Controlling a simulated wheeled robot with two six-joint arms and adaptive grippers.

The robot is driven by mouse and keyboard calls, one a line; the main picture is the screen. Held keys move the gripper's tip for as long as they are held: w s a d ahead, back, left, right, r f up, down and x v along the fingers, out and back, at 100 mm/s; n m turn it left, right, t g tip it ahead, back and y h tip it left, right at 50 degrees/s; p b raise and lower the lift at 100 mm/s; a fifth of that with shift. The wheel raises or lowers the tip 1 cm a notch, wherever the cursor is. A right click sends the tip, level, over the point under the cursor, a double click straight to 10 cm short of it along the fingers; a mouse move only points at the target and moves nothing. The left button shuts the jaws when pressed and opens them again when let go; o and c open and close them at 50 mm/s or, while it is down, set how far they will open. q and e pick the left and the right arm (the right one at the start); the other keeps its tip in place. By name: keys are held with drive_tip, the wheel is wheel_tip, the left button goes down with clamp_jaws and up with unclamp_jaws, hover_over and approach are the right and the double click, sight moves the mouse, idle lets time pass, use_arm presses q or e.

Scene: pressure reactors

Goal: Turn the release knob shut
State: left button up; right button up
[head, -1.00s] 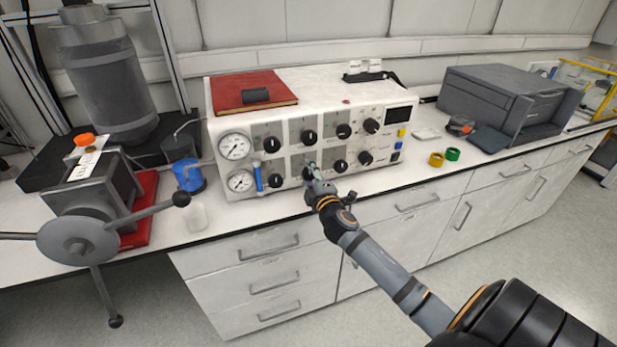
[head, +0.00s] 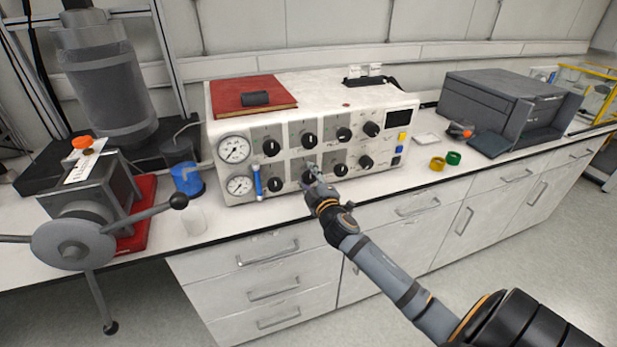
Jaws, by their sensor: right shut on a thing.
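The white control box (head: 235,112) stands on the bench with two rows of black knobs, two round gauges and a small dark display. My right gripper (head: 314,178) reaches the lower row and is shut on the black knob (head: 307,177) second from the left there. The gripper's fingers partly cover this knob, and its pointer cannot be read. Other black knobs sit beside it at lower left (head: 275,184) and lower right (head: 340,169). I cannot read which label marks the release knob. My left gripper is not in view.
A red book (head: 252,88) with a dark cylinder lies on the box. At left are a grey handwheel (head: 74,244) with spokes, a blue cup (head: 187,180) and a clear small jar (head: 194,220). Yellow (head: 437,164) and green (head: 453,158) rings lie to the right. A dark grey machine (head: 505,100) stands further right.

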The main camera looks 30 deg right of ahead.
drive_tip(key=o, duration=1.2)
drive_tip(key=shift+s, duration=0.2)
drive_tip(key=v, duration=1.1)
drive_tip(key=shift+s+a, duration=0.2)
drive_tip(key=shift+s, duration=0.15)
